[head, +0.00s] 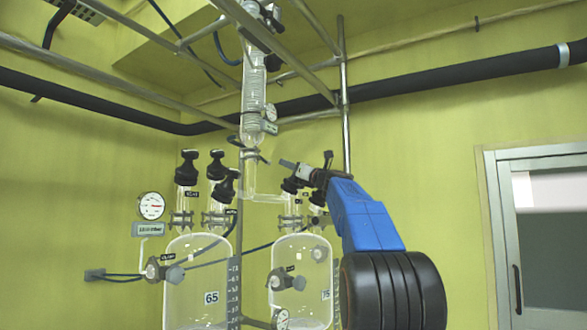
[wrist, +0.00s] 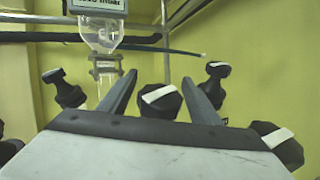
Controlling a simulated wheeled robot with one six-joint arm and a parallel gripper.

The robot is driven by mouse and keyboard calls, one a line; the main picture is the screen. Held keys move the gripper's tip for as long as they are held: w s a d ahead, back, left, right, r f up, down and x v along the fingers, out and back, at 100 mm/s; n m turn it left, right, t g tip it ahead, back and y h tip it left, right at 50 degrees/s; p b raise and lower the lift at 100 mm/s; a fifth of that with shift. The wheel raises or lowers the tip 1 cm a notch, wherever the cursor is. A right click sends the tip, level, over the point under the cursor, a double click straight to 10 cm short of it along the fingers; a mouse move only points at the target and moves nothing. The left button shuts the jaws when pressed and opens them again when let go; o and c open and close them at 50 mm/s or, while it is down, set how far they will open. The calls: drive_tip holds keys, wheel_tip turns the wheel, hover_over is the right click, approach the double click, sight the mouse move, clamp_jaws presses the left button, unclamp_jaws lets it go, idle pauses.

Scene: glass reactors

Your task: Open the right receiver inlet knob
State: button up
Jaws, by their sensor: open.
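The right glass receiver (head: 303,258) stands beside the left one in the head view, with black knobs on its top necks. My gripper (head: 300,170) is at these knobs and hides part of them. In the wrist view my gripper (wrist: 160,80) is open, its two fingers wide apart. A black knob with a white stripe (wrist: 160,100) appears between the fingers, and I see no contact. I cannot tell how deep it lies between them, or read which knob is the inlet.
The left receiver (head: 195,285) and the glass condenser column (head: 254,90) stand close by. Open room lies right of the arm.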

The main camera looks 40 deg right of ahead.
drive_tip(key=c, duration=1.1)
drive_tip(key=shift+o, duration=0.2)
drive_tip(key=shift+a+n+y, duration=0.2)
drive_tip(key=shift+n+y, duration=1.2)
drive_tip(key=shift+y, duration=0.6)
drive_tip(key=shift+s+a+r+n+y, duration=0.1)
drive_tip(key=shift+a+n+y, duration=0.05)
drive_tip(key=shift+n+y, duration=0.45)
drive_tip(key=shift+a+n+y, duration=0.15)
drive_tip(key=shift+n+y, duration=0.35)
drive_tip(key=shift+y, duration=0.2)
drive_tip(key=o, duration=1.1)
drive_tip(key=shift+c, duration=0.2)
drive_tip(key=v, duration=1.7)
drive_tip(key=shift+s+d+r, duration=0.15)
drive_tip(key=shift+s+d, duration=0.05)
drive_tip(key=shift+s, duration=0.1)
